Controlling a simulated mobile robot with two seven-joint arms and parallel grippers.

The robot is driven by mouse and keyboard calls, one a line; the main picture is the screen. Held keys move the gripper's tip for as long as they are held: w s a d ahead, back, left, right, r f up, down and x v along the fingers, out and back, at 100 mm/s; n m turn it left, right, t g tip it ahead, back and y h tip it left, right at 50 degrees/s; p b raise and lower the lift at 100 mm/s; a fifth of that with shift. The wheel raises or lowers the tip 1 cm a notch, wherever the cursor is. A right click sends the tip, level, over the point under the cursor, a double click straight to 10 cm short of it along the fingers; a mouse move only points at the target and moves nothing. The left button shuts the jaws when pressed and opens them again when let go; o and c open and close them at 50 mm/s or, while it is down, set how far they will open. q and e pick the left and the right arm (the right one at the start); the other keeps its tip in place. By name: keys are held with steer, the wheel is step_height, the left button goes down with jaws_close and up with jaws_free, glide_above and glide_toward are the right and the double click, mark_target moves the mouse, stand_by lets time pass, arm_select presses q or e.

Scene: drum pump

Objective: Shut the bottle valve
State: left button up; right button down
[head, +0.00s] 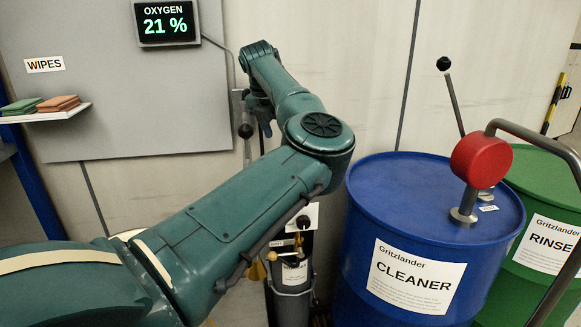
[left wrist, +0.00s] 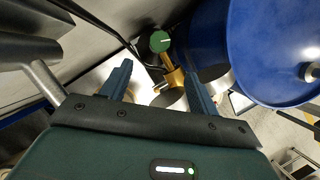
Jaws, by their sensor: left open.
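The bottle (head: 292,300) is a slim grey cylinder with a white label, standing left of the blue drum in the head view. Its brass valve (head: 302,223) shows at the top, partly behind my left arm. In the left wrist view, the valve's round green handwheel (left wrist: 160,42) has a white mark and sits beside the brass body (left wrist: 174,76). My left gripper (left wrist: 160,70) is open, its two dark blue fingers apart with the valve beyond and between them in the picture; I see no contact. In the head view the gripper (head: 264,122) is high near the wall, partly hidden.
A blue CLEANER drum (head: 450,205) with a red pump head (head: 481,161) stands right of the bottle. A green RINSE drum (head: 545,180) is behind it. An oxygen display (head: 167,22) reads 21 %. A shelf (head: 45,115) holds folded wipes.

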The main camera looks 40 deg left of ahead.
arm_select(q)
steer(key=p+x, duration=0.1)
steer(key=x, duration=1.2)
steer(key=shift+s, duration=0.1)
steer(key=shift+c, duration=0.4)
steer(key=c, duration=0.9)
